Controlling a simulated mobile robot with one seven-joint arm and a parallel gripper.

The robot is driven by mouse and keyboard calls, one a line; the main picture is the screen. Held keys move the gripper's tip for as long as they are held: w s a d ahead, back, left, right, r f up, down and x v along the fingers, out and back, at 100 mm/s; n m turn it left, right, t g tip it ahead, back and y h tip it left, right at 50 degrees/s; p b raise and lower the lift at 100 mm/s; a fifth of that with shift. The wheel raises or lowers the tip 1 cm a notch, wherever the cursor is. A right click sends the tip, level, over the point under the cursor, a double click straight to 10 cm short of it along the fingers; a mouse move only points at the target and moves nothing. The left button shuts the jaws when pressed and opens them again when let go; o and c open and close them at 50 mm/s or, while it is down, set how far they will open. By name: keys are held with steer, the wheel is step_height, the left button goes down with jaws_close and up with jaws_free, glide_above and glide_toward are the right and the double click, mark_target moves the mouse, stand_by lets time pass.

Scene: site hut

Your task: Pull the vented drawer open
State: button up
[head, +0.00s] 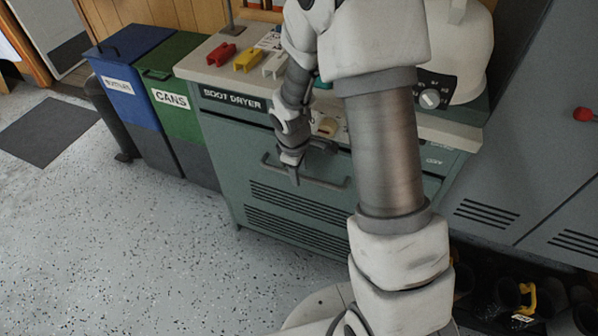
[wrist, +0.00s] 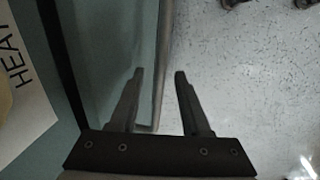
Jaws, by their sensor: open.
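The vented drawer (head: 290,208) is the grey-green lower front of the boot dryer, with rows of dark slots. It looks flush with the cabinet in the head view. Its grey bar handle (head: 335,184) runs across the top of the front, partly hidden behind my arm. My gripper (head: 294,178) points down at the handle, left of its middle. In the wrist view my gripper (wrist: 159,74) is open, and a long grey bar (wrist: 164,45), which looks like the handle, passes between the fingers. I cannot tell whether either finger touches it.
The dryer top (head: 222,72) carries red, yellow and white pieces and a white domed device (head: 465,50). A green cans bin (head: 175,98) and a blue bin (head: 125,75) stand left. Grey lockers (head: 520,170) stand right, boots below. Speckled floor (head: 130,240) in front is clear.

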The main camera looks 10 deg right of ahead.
jaws_close()
stand_by(1.4)
